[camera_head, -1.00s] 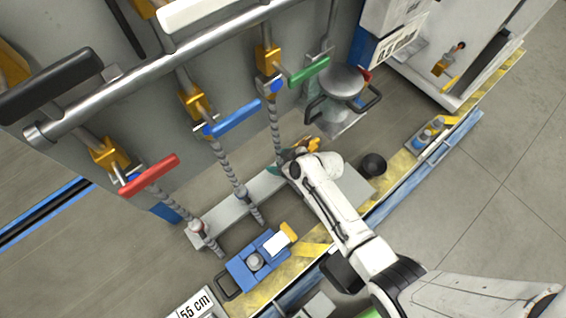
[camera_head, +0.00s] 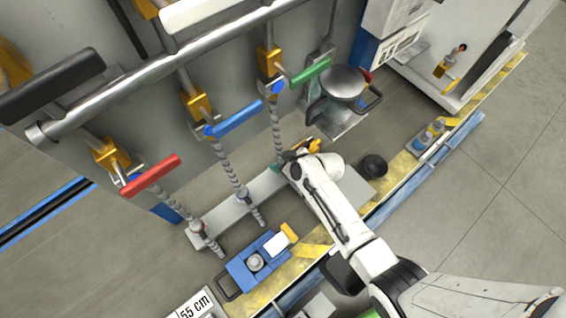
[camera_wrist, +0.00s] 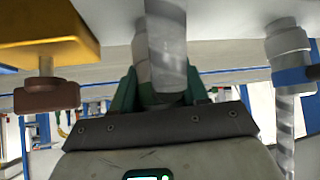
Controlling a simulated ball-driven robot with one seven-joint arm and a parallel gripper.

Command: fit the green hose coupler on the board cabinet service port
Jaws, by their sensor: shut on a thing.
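My gripper (camera_head: 280,165) is at the low end of the grey ribbed hose (camera_head: 275,130) that hangs under the green-handled valve (camera_head: 310,72). In the wrist view its green fingers (camera_wrist: 160,95) are shut on the grey hose coupler (camera_wrist: 158,75), one on each side. The coupler is upright at the grey rack; whether it still touches the rack is hidden. The white cabinet (camera_head: 480,45) stands at upper right, with a brass fitting (camera_head: 441,67) on its near side. I cannot tell whether this fitting is the service port.
Blue-handled (camera_head: 235,118) and red-handled (camera_head: 150,175) valves have hoses ending at the grey rack (camera_head: 215,217). A brass block (camera_wrist: 45,35) with a brown knob is left of the fingers; another hose (camera_wrist: 285,115) is right. A round-topped metal stand (camera_head: 342,82) and black cup (camera_head: 374,165) lie toward the cabinet.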

